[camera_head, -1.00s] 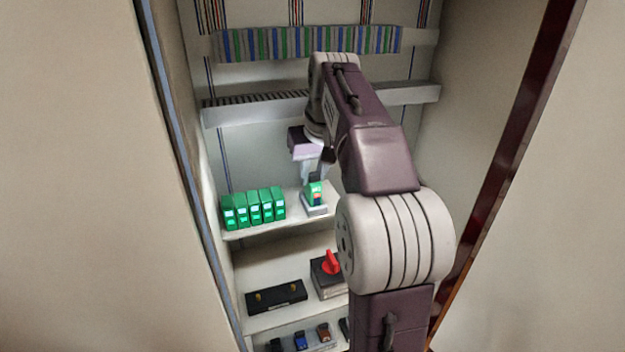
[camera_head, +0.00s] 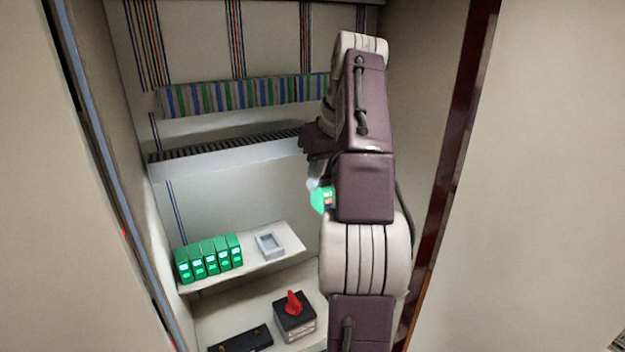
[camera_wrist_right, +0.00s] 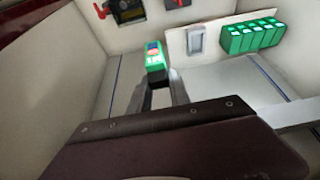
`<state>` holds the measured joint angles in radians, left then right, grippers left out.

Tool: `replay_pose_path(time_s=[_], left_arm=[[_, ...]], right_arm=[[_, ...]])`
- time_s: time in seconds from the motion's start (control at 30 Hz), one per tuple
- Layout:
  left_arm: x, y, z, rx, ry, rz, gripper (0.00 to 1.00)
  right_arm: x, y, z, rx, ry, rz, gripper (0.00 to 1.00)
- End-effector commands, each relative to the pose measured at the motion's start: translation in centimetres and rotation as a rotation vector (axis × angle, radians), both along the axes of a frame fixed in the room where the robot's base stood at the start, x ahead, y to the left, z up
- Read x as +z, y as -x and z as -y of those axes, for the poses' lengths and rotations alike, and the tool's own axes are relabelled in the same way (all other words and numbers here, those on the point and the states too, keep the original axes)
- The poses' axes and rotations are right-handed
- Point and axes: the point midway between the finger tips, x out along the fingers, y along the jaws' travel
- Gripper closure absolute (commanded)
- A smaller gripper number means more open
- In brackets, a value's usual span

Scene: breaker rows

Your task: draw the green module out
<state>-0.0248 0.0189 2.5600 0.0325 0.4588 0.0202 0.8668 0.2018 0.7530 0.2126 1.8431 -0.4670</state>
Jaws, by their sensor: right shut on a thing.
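The green module (camera_head: 321,199) is held up in my right gripper (camera_head: 314,184), clear of the shelf and partly hidden behind my right arm in the head view. In the right wrist view the module (camera_wrist_right: 155,58) sits between the fingertips of my right gripper (camera_wrist_right: 157,80), which is shut on it. Its top shows a red and a blue patch and a light label. The grey socket (camera_head: 270,245) on the shelf stands empty, and it also shows in the right wrist view (camera_wrist_right: 197,40). My left gripper is not in view.
A row of several green modules (camera_head: 209,258) stands on the shelf (camera_head: 282,235) left of the socket. Below is a box with a red rotary handle (camera_head: 294,303) and a black block (camera_head: 240,340). A ribbed grey duct (camera_head: 225,153) crosses above. Cabinet walls close in both sides.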

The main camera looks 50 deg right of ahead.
Motion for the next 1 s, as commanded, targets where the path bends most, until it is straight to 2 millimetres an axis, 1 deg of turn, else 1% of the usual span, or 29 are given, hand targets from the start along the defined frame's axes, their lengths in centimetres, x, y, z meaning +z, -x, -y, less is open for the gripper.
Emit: replay_pose_path(time_s=[0.1,0.53,1.0], left_arm=[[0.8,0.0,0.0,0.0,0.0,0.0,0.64],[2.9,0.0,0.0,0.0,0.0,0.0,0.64],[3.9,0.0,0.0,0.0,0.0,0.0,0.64]], right_arm=[[0.8,0.0,0.0,0.0,0.0,0.0,1.0],[2.7,0.0,0.0,0.0,0.0,0.0,1.0],[4.8,-0.1,0.0,0.0,0.001,0.001,1.0]])
